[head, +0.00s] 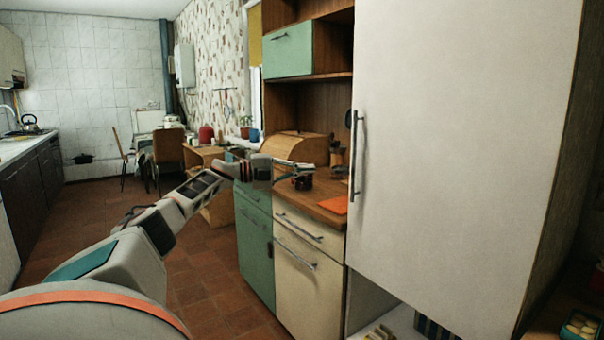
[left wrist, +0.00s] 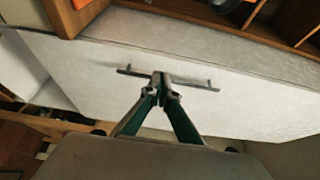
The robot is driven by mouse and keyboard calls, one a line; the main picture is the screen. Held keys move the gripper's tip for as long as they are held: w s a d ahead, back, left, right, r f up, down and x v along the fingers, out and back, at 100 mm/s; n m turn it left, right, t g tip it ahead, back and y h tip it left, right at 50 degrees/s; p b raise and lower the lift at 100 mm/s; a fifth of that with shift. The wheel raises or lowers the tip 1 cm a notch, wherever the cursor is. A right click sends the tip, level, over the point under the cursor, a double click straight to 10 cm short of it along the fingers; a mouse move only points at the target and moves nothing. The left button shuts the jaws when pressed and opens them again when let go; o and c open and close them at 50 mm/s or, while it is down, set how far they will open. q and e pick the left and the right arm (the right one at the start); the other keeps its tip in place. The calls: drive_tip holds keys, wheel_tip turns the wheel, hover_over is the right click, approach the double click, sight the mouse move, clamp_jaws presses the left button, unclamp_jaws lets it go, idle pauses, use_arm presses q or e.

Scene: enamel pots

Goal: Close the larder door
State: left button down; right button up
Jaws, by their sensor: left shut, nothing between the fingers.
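The larder door (head: 450,150) is a tall off-white panel filling the right of the head view. Its dark metal bar handle (head: 355,155) stands upright near the panel's left edge. In the left wrist view the pale door (left wrist: 105,85) spreads behind the fingers, with the handle (left wrist: 200,86) crossing behind the fingertips. My left gripper (head: 308,172) is shut and empty, left of the handle in the head view. It also shows in the left wrist view (left wrist: 163,77). Whether it touches the door, and how far the door stands open, I cannot tell. My right gripper is out of view.
A wooden dresser with green and cream fronts (head: 295,285) stands left of the door, holding a bread box (head: 300,147) and an orange item (head: 334,205). Packed items (head: 437,328) show under the door. A box (head: 580,326) sits lower right. Tiled floor (head: 205,298) is clear at left.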

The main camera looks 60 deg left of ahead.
use_arm(q)
drive_tip(key=shift+s+a+b, duration=0.3)
drive_tip(key=shift+a+b, duration=0.15)
drive_tip(key=shift+a, duration=0.35)
drive_tip(key=shift+s+a+b, duration=0.25)
drive_tip(key=shift+a+b, duration=0.2)
drive_tip(key=shift+a, duration=0.3)
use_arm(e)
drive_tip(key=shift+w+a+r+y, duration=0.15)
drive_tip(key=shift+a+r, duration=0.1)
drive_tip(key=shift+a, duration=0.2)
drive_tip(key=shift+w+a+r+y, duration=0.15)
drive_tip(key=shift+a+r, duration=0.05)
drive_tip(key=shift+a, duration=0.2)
